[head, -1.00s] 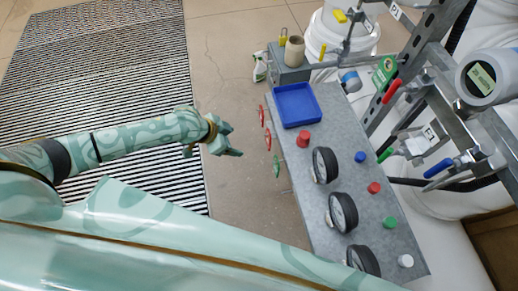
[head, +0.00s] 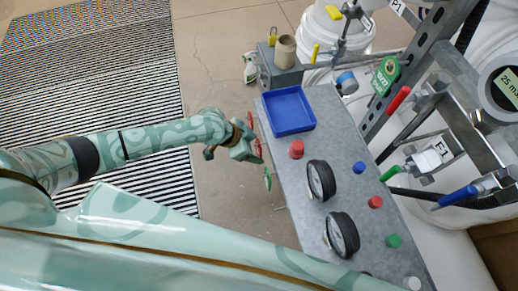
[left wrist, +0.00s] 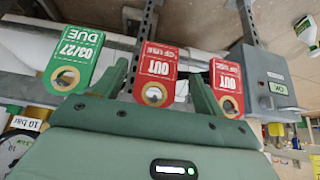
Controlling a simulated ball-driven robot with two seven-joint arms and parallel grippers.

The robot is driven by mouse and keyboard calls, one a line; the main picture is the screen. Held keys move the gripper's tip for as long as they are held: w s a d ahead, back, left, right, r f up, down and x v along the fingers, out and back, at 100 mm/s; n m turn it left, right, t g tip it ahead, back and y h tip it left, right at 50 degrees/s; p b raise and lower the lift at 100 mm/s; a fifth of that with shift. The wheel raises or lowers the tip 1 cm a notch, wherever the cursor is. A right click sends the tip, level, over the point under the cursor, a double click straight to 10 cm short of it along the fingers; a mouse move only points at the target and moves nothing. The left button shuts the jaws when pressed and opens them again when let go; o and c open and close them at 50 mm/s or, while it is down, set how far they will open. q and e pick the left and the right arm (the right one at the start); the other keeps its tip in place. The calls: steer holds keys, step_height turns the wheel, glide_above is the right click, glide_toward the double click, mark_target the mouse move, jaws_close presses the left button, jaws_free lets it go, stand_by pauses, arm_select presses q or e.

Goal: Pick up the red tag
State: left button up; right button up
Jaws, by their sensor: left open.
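Two red tags hang at the left side of the grey console, one farther back (head: 250,121) and one nearer (head: 258,148). A green tag (head: 267,179) hangs in front of them. In the left wrist view, one red tag (left wrist: 156,66) with white letters and a ringed hole shows between my fingers. The other red tag (left wrist: 227,80) is right of the right finger, and the green tag (left wrist: 76,52) is left of the left finger. My left gripper (head: 250,147) is open and empty, close to the tags; its exact distance is unclear. My right gripper is out of view.
The console top (head: 335,130) carries a blue tray (head: 288,110), a red knob (head: 297,149), black gauges (head: 321,180) and several small coloured caps. A grey box (head: 279,68) stands at its far end. Pipes and valve handles (head: 398,100) crowd the right.

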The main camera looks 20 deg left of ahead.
mark_target(258, 151)
arm_select(q)
steer(key=b+x, duration=0.1)
steer(key=x, duration=0.2)
steer(key=shift+s+d+f, duration=0.1)
steer(key=shift+f, duration=0.15)
steer(key=shift+r, duration=0.1)
steer(key=shift+c, duration=0.6)
steer(key=c, duration=0.8)
arm_select(e)
steer(key=shift+s+f, duration=0.15)
steer(key=shift+f, duration=0.65)
arm_select(q)
steer(key=shift+r+p, duration=0.35)
steer(key=shift+r, duration=0.1)
steer(key=shift+s+a+f, duration=0.1)
steer(key=shift+s+a, duration=1.55)
steer(key=shift+a, duration=0.85)
steer(key=shift+s+a, duration=1.7)
steer(key=shift+a, duration=0.8)
steer(key=shift+s+a+f, duration=0.1)
steer(key=shift+s+a, duration=1.55)
steer(key=shift+a, duration=0.8)
arm_select(e)
steer(key=shift+r, duration=0.45)
